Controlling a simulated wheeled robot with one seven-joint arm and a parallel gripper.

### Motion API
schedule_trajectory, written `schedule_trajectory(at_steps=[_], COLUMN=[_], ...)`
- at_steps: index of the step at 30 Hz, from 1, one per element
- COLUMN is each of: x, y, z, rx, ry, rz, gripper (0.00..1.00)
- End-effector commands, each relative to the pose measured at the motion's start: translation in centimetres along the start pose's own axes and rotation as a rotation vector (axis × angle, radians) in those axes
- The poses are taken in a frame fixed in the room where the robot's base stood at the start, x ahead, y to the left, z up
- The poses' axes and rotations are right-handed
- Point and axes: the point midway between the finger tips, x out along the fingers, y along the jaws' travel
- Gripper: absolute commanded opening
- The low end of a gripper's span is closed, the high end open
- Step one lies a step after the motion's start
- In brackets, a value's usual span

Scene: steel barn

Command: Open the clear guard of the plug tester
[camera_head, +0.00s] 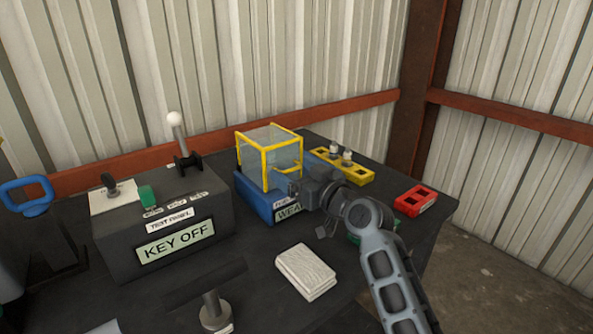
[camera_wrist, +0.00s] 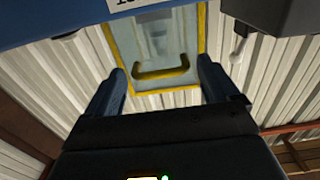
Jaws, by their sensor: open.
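The plug tester (camera_head: 252,200) is a blue box on the dark bench, with a clear guard (camera_head: 268,150) in a yellow frame on top. The guard looks closed. A yellow handle (camera_wrist: 162,73) on the guard's face shows in the wrist view, where the blue body (camera_wrist: 50,18) fills the top left. My gripper (camera_head: 299,187) is at the tester's front right; its body hides part of the tester and its label. In the wrist view my gripper (camera_wrist: 160,78) is open, with one finger on each side of the handle in the picture. I cannot tell whether it touches the handle.
A black test panel (camera_head: 130,240) with a white-knobbed lever (camera_head: 175,122) stands left, reading KEY OFF. A yellow rack (camera_head: 352,173) is behind, a red block (camera_head: 415,198) right, and a folded white cloth (camera_head: 305,268) in front. Metal walls (camera_head: 300,60) close off the back.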

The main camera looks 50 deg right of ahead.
Motion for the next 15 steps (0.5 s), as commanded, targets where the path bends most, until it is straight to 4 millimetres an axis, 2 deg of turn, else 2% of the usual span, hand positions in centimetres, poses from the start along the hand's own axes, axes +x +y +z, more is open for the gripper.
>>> schedule_trajectory(at_steps=[5, 15], x=[-0.01, -0.03], y=[-0.01, -0.01], z=[0.03, 0.03], rx=[0.0, 0.0], ry=[0.0, 0.0], rz=[0.0, 0.0], gripper=[0.88, 0.55])
